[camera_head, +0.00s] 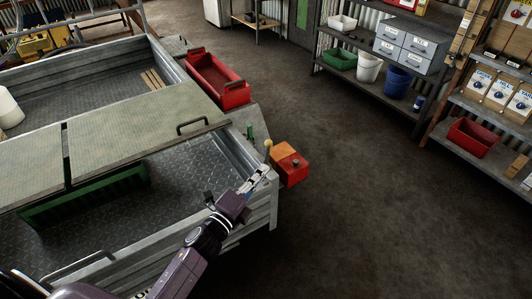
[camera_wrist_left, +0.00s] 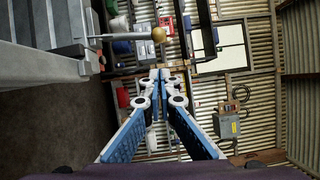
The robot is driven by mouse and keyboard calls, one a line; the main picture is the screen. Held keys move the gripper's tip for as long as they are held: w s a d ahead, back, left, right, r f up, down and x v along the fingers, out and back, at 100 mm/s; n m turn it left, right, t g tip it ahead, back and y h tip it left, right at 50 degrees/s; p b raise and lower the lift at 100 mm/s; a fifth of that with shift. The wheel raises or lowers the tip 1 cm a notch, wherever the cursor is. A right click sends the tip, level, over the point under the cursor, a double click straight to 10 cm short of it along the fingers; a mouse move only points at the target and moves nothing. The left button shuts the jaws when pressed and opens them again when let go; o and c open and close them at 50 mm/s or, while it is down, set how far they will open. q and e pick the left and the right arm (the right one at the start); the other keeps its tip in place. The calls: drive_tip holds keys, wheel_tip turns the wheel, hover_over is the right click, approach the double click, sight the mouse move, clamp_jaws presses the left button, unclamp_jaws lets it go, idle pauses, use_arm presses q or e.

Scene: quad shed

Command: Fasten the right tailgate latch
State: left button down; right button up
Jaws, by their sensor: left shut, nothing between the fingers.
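A short metal lever with a brass-coloured ball knob (camera_head: 268,143) stands at the near right corner of the grey metal trailer (camera_head: 262,192). In the left wrist view the ball knob (camera_wrist_left: 158,34) ends a thin rod that comes from the trailer side (camera_wrist_left: 45,65). My left gripper (camera_head: 263,170) is shut and empty, with its tips just below the knob in the head view. In the left wrist view its closed tips (camera_wrist_left: 160,76) lie below the knob in the picture, apart from it. The lever's base is hidden in the head view. My right gripper is not in view.
An orange and red box (camera_head: 290,166) is beside the trailer corner, close to my left gripper. A red tray (camera_head: 217,82) sits farther along the trailer's side. Shelves with bins (camera_head: 397,84) stand at the back right. The concrete floor (camera_head: 380,220) to the right is clear.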

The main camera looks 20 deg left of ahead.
sight(268, 153)
use_arm(q)
drive_tip(key=w+a+p, duration=0.1)
drive_tip(key=w, duration=0.6)
drive_tip(key=shift+w+r, duration=0.2)
drive_tip(key=shift+r, duration=0.05)
